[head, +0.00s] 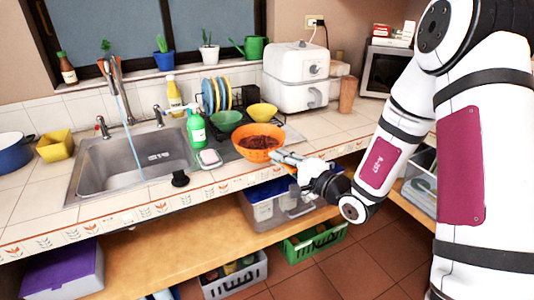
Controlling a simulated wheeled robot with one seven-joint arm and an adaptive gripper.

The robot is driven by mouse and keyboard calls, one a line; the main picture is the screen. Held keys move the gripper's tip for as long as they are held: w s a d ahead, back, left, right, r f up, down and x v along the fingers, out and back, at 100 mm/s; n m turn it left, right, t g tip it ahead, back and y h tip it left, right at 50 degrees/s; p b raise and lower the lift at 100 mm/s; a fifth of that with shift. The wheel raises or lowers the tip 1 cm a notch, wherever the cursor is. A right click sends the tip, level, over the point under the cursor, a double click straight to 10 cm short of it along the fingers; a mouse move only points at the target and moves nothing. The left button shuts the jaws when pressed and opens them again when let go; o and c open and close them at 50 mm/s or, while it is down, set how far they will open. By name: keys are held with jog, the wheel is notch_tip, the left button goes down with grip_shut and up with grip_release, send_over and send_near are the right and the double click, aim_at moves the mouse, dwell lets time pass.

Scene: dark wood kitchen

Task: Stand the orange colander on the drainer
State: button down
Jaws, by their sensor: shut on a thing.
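The orange colander (262,142) is upright at the counter's front edge, in front of the drainer, with something dark reddish-brown showing inside it. My gripper (277,156) reaches in from the right and is shut on the colander's near right rim. The fingertips are small here, and I cannot tell whether the colander's base touches the counter or the drainer. The dark drainer (291,134) stands behind and beside the colander. It holds several upright plates, a green bowl (226,120) and a yellow bowl (262,112).
A green soap bottle (196,129) and a sponge dish (210,158) stand left of the colander. The sink (135,160) has its tap running. A white air fryer (295,75) stands behind the drainer. Bare counter (335,127) lies to the right.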

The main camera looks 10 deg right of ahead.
jog(key=w+d+f, duration=0.2)
jog(key=w+d, duration=0.2)
jog(key=w, duration=0.2)
jog(key=w+d+f, duration=0.2)
jog(key=w+d, duration=0.1)
jog(key=w, duration=0.4)
jog(key=shift+w+d+f, duration=0.2)
jog(key=shift+d+f, duration=0.2)
jog(key=shift+f, duration=0.2)
jog(key=c, duration=1.8)
grip_release()
jog(key=shift+o, duration=0.7)
